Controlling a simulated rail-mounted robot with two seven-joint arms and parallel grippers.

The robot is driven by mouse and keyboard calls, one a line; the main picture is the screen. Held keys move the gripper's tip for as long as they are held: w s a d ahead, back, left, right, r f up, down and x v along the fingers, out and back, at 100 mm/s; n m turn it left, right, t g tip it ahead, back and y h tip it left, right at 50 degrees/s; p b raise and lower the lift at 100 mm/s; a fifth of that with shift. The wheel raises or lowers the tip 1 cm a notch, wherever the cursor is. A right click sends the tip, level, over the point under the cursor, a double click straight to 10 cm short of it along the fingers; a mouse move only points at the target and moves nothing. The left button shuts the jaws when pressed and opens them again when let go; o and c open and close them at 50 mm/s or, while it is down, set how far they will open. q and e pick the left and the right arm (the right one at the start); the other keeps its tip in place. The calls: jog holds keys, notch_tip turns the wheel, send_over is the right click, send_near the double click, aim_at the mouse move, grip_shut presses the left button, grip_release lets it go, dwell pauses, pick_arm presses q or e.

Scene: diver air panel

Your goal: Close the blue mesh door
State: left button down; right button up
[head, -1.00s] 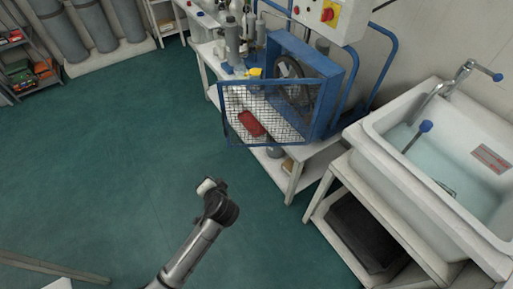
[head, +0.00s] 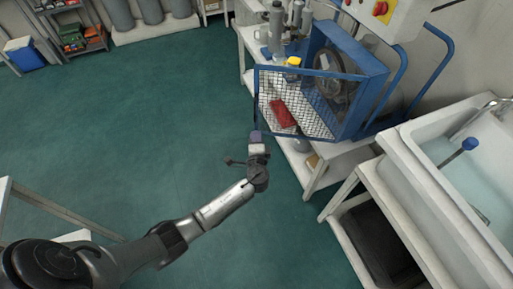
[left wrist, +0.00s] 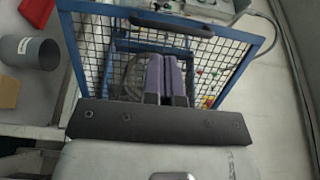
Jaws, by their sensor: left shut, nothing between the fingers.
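The blue mesh door (head: 268,86) stands open, swung out to the left from the blue box-like guard (head: 362,68) around a dark wheel. The mesh door (left wrist: 92,62) also fills much of the left wrist view. My left gripper (head: 256,136), with purple fingertips, is at the lower left corner of the door. In the left wrist view its fingers (left wrist: 167,78) are shut together with nothing between them and point toward the mesh. I cannot tell whether they touch the door. My right gripper is not in view.
A white bench (head: 318,172) carries the guard, a red object (head: 282,113) seen through the mesh, and bottles behind. A sink (head: 425,160) stands at right. A control box (head: 385,14) hangs above. The green floor (head: 140,130) left of the bench is clear.

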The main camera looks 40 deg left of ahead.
aim_at(255, 117)
pick_arm(q)
jog(key=b+x, duration=0.2)
jog(key=x, duration=0.5)
jog(key=shift+a, duration=0.15)
